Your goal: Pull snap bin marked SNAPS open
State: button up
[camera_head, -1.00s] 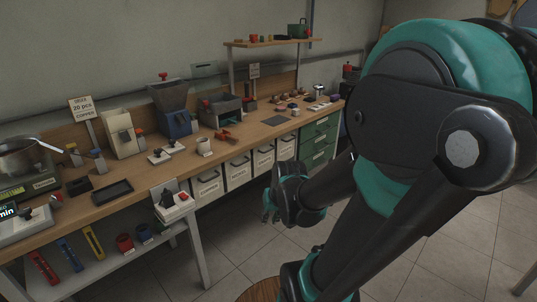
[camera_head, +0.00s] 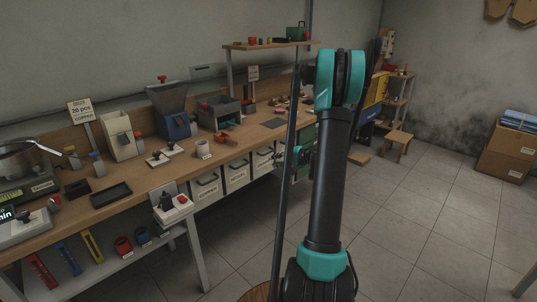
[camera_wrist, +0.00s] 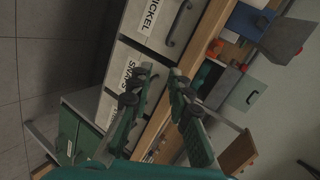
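The SNAPS bin (camera_wrist: 125,65) is a pale bin with a black-lettered label, shown sideways in the wrist view. It sits under the bench between the NICKEL bin (camera_wrist: 158,20) and another pale bin. It looks closed. My gripper (camera_wrist: 160,80) is open and empty in front of the SNAPS bin. One green finger overlaps the bin's front, and partly hides its dark handle; the other finger is over the bench edge side. I cannot tell whether either finger touches the handle. In the head view my arm hides most of the gripper and the right end of the bin row.
The wooden bench (camera_head: 135,189) runs above the row of pale bins (camera_head: 237,173). Green drawers (camera_wrist: 68,137) stand beyond the bins. A hopper (camera_head: 170,105) and trays stand on the bench.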

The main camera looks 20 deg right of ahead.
aim_at(269, 152)
jog(key=w+d+f+m+t, duration=0.3)
jog(key=w+d, duration=0.2)
jog(key=d, duration=0.5)
jog(key=shift+y, duration=0.3)
jog(key=x, duration=1.7)
jog(key=shift+w+d+f, duration=0.1)
jog(key=shift+w, duration=0.15)
grip_shut()
